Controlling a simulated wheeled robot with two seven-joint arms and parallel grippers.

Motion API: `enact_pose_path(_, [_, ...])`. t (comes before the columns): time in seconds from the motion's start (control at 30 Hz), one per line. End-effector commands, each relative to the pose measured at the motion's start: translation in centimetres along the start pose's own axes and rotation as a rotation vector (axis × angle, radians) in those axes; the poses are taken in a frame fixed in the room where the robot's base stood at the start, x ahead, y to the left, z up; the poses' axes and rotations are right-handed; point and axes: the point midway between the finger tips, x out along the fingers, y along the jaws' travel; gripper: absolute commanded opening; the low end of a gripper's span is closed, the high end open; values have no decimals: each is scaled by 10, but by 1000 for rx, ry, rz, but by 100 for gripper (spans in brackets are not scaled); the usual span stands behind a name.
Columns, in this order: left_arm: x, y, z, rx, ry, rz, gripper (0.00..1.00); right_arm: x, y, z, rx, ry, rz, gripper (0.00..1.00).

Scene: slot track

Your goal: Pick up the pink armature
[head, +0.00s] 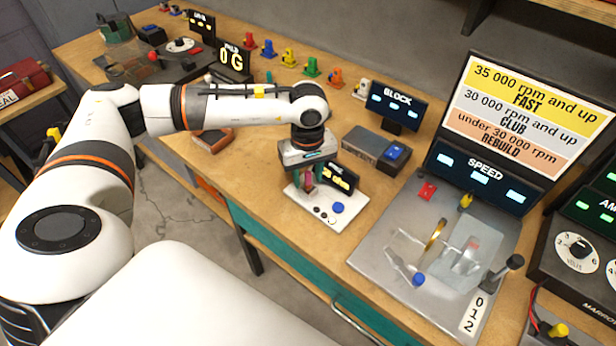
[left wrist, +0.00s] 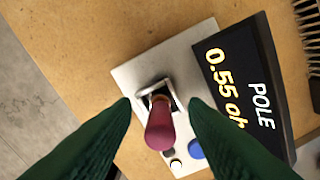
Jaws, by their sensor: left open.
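The pink armature (left wrist: 161,125) stands in a small square holder on a white plate (left wrist: 135,75), seen from above in the left wrist view. It looks dark pink and rounded at its near end. My left gripper (left wrist: 160,108) is open, with one green finger on each side of the armature and a visible gap to each. In the head view my left gripper (head: 310,182) hangs over the white plate (head: 345,212) and hides most of the armature. My right gripper is not in view.
A BLOCK display (head: 393,103) and a grey box (head: 362,148) stand behind. A metal SPEED test plate (head: 385,235) lies to the right. Several coloured pieces line the back.

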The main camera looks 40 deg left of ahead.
Motion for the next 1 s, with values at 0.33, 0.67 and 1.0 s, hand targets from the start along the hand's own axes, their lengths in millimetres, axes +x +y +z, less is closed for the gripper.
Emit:
enact_pose_path(0.33, [0, 0, 0, 0, 0, 0, 0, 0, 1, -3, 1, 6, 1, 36])
enact_pose_path(0.67, [-8, -1, 1, -1, -2, -3, 0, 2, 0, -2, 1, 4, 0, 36])
enact_pose_path(1.0, [-71, -1, 0, 0, -2, -6, 0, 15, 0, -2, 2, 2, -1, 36])
